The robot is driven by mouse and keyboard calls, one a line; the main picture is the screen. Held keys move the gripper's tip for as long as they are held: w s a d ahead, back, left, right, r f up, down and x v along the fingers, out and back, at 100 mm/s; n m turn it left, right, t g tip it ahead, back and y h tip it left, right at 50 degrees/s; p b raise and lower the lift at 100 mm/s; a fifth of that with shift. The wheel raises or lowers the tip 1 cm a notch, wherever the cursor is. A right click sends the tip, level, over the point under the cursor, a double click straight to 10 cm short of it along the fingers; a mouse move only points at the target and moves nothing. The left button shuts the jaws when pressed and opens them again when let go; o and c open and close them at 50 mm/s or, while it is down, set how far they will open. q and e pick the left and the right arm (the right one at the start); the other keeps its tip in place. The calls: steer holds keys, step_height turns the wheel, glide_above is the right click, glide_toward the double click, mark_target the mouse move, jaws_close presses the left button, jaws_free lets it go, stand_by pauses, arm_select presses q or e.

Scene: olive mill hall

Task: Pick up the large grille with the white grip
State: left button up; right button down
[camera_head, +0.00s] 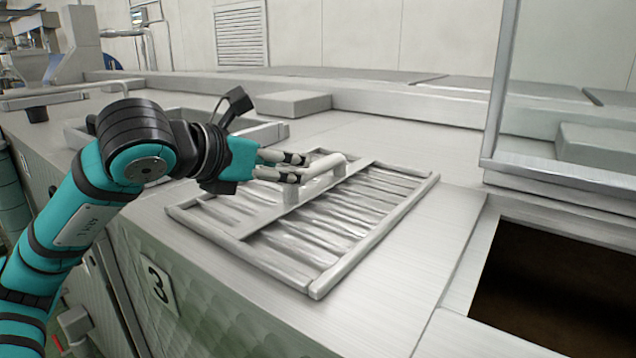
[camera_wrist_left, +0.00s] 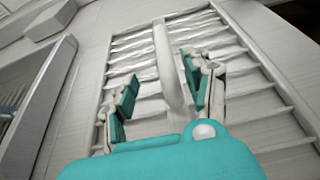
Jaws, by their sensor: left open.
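The large grille (camera_head: 345,237) lies flat on the metal counter in the head view, a rectangular frame with slats. Its white grip (camera_head: 322,176) is a raised bar on posts over the middle. My left gripper (camera_head: 303,168) is open, with its fingertips close to the near-left end of the grip. In the left wrist view the grille (camera_wrist_left: 268,113) fills the middle. The white grip (camera_wrist_left: 166,62) reaches in between the open fingers of my left gripper (camera_wrist_left: 161,92), nearer the right finger. I cannot tell whether a finger touches it. My right gripper is not in view.
A dark square opening (camera_head: 560,290) lies right of the grille. A clear panel with a metal frame (camera_head: 560,172) stands behind it. A recessed tray (camera_head: 262,134) and a grey block (camera_head: 292,103) are behind my left gripper. Bare counter (camera_head: 420,235) lies between grille and opening.

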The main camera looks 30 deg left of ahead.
mark_target(314, 163)
arm_select(q)
steer(key=shift+x, duration=1.25)
steer(key=shift+w+d+p, duration=0.1)
steer(key=shift+w+p, duration=0.1)
steer(key=shift+p, duration=0.1)
steer(key=shift+w+d, duration=0.1)
steer(key=shift+w, duration=0.1)
steer(key=p+x, duration=0.2)
steer(key=x, duration=0.1)
steer(key=p+x, duration=0.1)
steer(key=shift+w+d+f, duration=0.1)
steer(key=shift+w+d, duration=0.05)
steer(key=shift+d, duration=0.2)
steer(key=shift+w+f, duration=0.15)
steer(key=shift+c, duration=0.8)
jaws_close()
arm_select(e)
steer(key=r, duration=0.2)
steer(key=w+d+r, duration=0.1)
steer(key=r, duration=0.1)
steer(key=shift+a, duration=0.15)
